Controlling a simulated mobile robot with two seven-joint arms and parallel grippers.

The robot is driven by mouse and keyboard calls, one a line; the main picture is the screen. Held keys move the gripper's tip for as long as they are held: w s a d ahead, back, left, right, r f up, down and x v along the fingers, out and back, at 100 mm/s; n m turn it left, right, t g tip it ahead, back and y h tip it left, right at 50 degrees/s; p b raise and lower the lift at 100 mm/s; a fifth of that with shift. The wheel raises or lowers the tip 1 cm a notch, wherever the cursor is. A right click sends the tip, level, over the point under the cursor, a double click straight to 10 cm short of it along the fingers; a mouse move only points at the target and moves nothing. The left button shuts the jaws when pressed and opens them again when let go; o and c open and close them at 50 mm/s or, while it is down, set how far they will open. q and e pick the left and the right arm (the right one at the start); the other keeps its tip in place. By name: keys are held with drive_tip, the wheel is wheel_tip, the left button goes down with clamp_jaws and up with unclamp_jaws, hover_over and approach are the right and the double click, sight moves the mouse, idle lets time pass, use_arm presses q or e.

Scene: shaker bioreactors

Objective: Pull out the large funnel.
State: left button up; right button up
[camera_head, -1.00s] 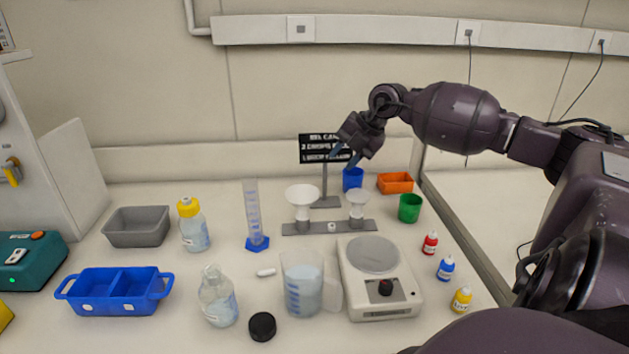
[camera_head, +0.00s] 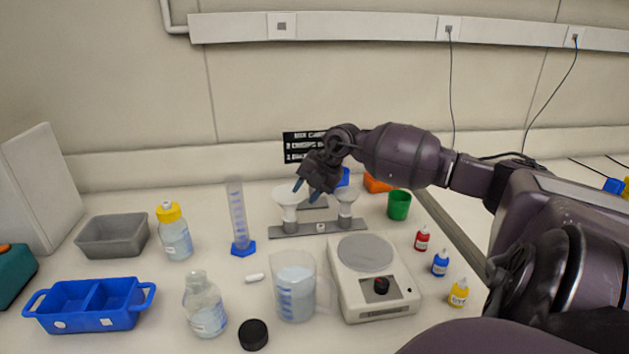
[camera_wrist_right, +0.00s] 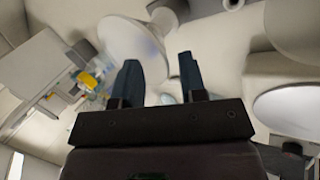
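The large white funnel (camera_head: 286,196) stands upright in the left place of a grey holder bar (camera_head: 319,228). The small white funnel (camera_head: 345,196) stands in the right place of the same bar. My right gripper (camera_head: 305,191) is open and empty, with its two dark fingers pointing down beside the large funnel's right rim, towards the small funnel. In the right wrist view a wide white cone (camera_wrist_right: 132,38), which looks like the large funnel, lies ahead of the open fingers (camera_wrist_right: 160,78), nearer the left one. Contact cannot be told. My left gripper is out of view.
A dark sign (camera_head: 300,146) and blue cup (camera_head: 343,177) are behind my gripper.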

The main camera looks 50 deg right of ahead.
drive_tip(key=shift+x, duration=0.9)
clamp_jaws()
drive_tip(key=shift+r, duration=0.15)
drive_tip(key=shift+r+p, duration=0.3)
drive_tip(key=shift+r, duration=0.1)
drive_tip(key=shift+r, duration=0.2)
drive_tip(key=shift+r+p, duration=0.3)
drive_tip(key=shift+p, duration=0.05)
drive_tip(key=shift+r, duration=0.4)
